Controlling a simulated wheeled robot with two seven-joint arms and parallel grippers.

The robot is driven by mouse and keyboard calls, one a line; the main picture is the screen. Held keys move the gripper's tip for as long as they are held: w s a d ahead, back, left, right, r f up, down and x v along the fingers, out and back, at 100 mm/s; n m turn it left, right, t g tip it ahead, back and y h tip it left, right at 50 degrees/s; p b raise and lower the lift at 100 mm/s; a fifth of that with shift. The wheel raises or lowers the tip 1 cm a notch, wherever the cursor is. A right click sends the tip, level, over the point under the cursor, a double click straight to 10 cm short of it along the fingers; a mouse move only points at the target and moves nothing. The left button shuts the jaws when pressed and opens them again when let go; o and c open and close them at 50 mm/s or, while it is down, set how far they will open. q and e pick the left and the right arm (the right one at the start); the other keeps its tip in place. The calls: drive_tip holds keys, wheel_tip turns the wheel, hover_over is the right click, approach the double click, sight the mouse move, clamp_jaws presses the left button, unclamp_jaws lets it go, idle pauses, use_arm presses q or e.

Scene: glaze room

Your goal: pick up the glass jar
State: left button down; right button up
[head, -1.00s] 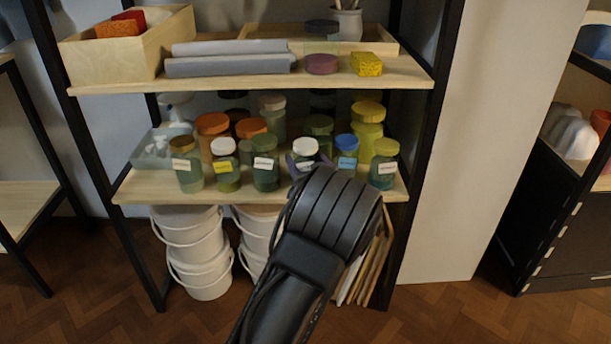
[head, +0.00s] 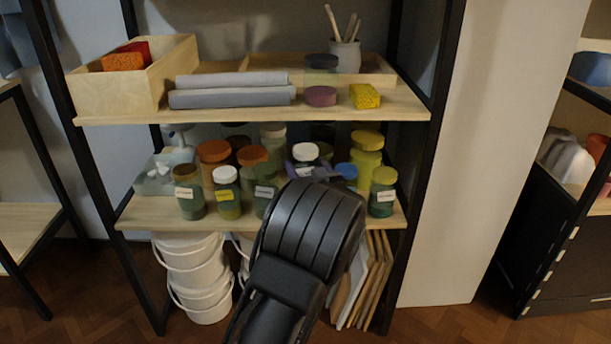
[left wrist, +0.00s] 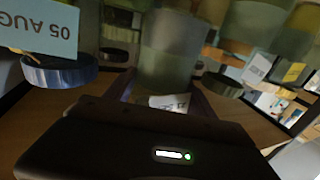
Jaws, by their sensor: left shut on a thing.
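My dark wrist hides the jar's lower part in the head view. In the left wrist view the picture is upside down; the jar (left wrist: 168,55) shows as a greenish body between the fingers, with part of a white label. My right gripper is not in view.
Close neighbours are a blue-lidded jar (head: 346,171), an olive-lidded jar (head: 383,193) and a white-lidded jar with a yellow label (head: 227,195). Several more jars crowd the middle shelf (head: 150,218). The upper shelf (head: 240,112) overhangs them. White buckets (head: 195,270) stand below.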

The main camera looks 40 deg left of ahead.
sight(310, 161)
use_arm(q)
wheel_tip(310, 161, up, 3)
drive_tip(key=shift+r+p, duration=0.15)
drive_tip(key=shift+p, duration=0.2)
idle(0.7)
